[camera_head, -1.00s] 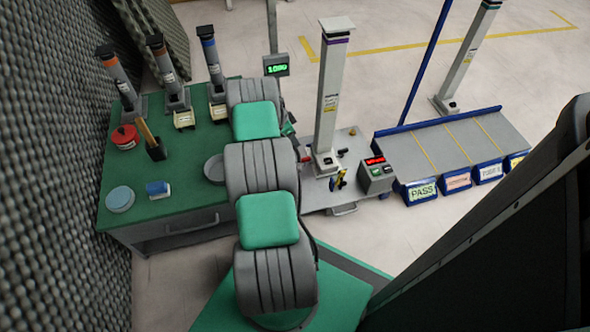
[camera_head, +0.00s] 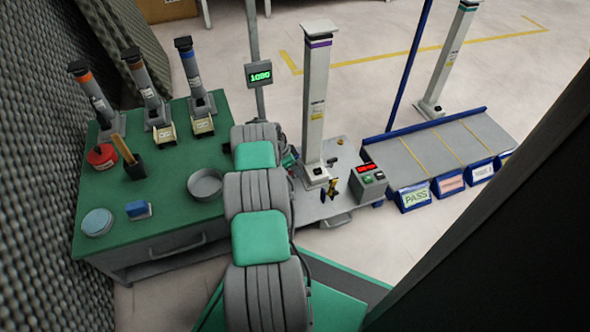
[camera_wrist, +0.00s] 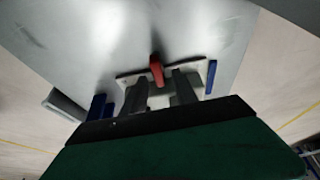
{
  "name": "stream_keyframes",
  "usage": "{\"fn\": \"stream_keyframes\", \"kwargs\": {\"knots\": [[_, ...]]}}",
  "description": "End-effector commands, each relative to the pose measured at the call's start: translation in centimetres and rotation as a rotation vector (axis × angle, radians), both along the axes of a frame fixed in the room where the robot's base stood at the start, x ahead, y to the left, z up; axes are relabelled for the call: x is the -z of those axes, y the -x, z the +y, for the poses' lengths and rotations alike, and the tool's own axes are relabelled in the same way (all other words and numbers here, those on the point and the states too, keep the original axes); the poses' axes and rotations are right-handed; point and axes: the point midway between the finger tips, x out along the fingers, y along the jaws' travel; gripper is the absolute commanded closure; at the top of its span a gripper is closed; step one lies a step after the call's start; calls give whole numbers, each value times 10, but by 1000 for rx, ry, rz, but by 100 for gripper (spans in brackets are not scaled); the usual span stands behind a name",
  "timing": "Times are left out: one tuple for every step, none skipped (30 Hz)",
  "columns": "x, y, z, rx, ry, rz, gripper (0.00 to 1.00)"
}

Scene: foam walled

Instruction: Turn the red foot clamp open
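The red foot clamp (camera_wrist: 157,70) shows in the wrist view as a small red lever on a pale plate (camera_wrist: 196,78). My gripper (camera_wrist: 160,94) is open, with its two dark fingers apart. In the head view, the white column (camera_head: 318,105) with a purple band stands on the grey bench (camera_head: 332,203). My arm hides the gripper and most of the column's left foot area there.
A control box (camera_head: 368,183) with a red display stands right of the column. A green-topped table (camera_head: 170,190) with several columns and a round grey dish (camera_head: 205,184) is on the left. A display post (camera_head: 258,74) stands behind my arm. A blue-edged rack (camera_head: 440,150) is on the right.

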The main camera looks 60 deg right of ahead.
Motion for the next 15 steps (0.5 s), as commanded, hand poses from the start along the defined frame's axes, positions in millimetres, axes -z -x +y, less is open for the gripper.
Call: {"fn": "stream_keyframes", "kwargs": {"knots": [[0, 0, 0, 0, 0, 0, 65], [0, 0, 0, 0, 0, 0, 66], [0, 0, 0, 1, 0, 0, 70], [0, 0, 0, 1, 0, 0, 72], [-1, 0, 0, 1, 0, 0, 74], [-1, 0, 0, 1, 0, 0, 78], [-1, 1, 0, 1, 0, 0, 80], [-1, 1, 0, 1, 0, 0, 83], [-1, 1, 0, 1, 0, 0, 86], [-1, 1, 0, 1, 0, 0, 88], [-1, 1, 0, 1, 0, 0, 91], [-1, 1, 0, 1, 0, 0, 94], [-1, 1, 0, 1, 0, 0, 97], [-1, 1, 0, 1, 0, 0, 99], [-1, 1, 0, 1, 0, 0, 100]]}}
